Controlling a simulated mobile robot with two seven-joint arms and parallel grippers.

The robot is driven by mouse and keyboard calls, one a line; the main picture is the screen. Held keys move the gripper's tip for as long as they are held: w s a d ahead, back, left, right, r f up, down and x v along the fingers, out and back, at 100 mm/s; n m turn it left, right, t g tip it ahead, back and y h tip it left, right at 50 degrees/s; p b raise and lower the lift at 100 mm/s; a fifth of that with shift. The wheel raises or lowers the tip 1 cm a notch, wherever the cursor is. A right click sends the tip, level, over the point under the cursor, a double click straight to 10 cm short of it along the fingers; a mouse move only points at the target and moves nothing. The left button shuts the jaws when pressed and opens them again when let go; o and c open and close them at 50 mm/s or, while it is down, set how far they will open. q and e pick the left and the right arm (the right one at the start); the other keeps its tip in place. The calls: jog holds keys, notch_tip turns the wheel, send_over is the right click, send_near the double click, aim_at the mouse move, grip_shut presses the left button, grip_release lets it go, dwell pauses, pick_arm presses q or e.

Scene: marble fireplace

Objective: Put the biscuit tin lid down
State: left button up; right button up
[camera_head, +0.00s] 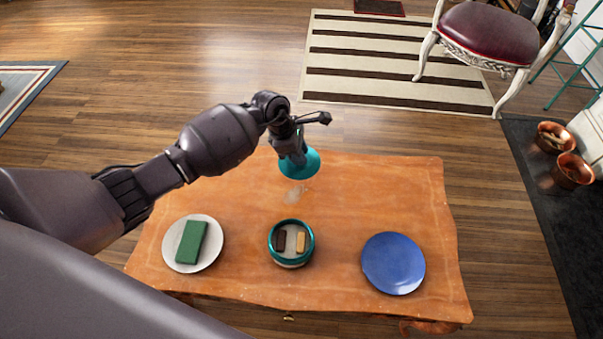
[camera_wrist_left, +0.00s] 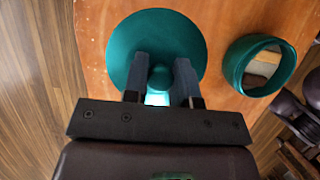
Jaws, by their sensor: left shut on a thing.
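The biscuit tin lid (camera_head: 301,165) is a round teal disc with a knob. My left gripper (camera_head: 292,150) is shut on the lid's knob and holds it over the back part of the wooden table (camera_head: 395,190). In the left wrist view the lid (camera_wrist_left: 126,45) lies beyond the fingers of the gripper (camera_wrist_left: 160,80). Whether the lid touches the table is hard to tell. The open biscuit tin (camera_head: 291,262), teal-rimmed, stands nearer the front with a dark and a light biscuit inside; it also shows in the left wrist view (camera_wrist_left: 233,65). My right gripper is not in view.
A white plate (camera_head: 211,262) with a green block (camera_head: 191,241) stands at the left of the table. An empty blue plate (camera_head: 393,263) stands at the right. The table's back right is clear. A chair (camera_head: 488,35) and copper pots (camera_head: 572,170) are beyond the table.

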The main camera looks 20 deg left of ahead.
pick_arm(q)
notch_tip(320, 180, down, 4)
jog(key=shift+s+r+b, duration=0.1)
jog(key=shift+b, duration=0.25)
jog(key=shift+f, duration=0.35)
notch_tip(320, 180, down, 5)
jog(key=shift+f+b, duration=0.2)
jog(key=shift+b, duration=0.8)
jog(key=shift+f, duration=0.25)
jog(key=shift+r, duration=0.25)
jog(key=shift+f, duration=0.25)
jog(key=o, duration=0.8)
jog(key=shift+o, duration=0.5)
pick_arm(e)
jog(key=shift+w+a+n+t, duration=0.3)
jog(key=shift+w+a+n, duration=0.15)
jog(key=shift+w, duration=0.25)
